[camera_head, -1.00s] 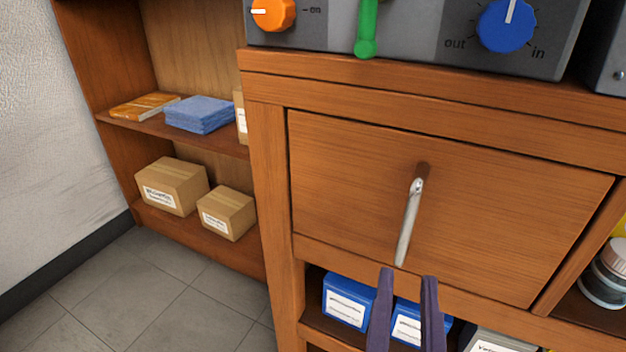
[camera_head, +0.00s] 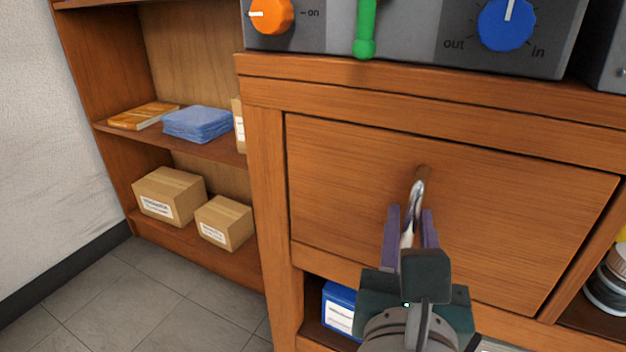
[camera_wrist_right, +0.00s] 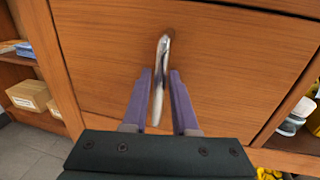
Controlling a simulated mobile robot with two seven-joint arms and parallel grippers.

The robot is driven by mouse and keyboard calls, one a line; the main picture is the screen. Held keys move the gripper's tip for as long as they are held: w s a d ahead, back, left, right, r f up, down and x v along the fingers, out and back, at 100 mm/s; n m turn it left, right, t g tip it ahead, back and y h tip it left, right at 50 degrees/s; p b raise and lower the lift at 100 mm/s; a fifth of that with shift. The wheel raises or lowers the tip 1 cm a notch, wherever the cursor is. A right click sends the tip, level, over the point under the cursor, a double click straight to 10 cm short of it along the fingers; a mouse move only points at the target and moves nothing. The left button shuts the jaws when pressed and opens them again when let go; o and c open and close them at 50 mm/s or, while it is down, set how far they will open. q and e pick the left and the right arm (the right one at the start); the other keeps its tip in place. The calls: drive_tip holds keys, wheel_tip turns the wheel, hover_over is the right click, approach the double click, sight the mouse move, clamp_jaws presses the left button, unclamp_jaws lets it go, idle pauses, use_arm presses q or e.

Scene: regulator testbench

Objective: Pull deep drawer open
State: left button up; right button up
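The deep drawer (camera_head: 340,185) is a wide wooden front under the bench top, and it looks flush with the frame. Its metal handle (camera_head: 418,190) is a slanted bar at the middle of the front; it also shows in the right wrist view (camera_wrist_right: 161,60). My right gripper (camera_head: 411,213) is in front of the drawer with its two purple fingers on either side of the handle's lower part. In the right wrist view the fingers (camera_wrist_right: 159,80) are apart, with gaps beside the bar. My left gripper is not in view.
Above the drawer stands a grey panel with an orange knob (camera_head: 270,14), a green lever (camera_head: 365,35) and a blue knob (camera_head: 506,24). Below is a shelf with a blue box (camera_head: 339,308). Left is a shelf unit with cardboard boxes (camera_head: 170,195). Jars (camera_head: 609,280) stand at right.

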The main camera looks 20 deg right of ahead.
clamp_jaws()
idle(1.2)
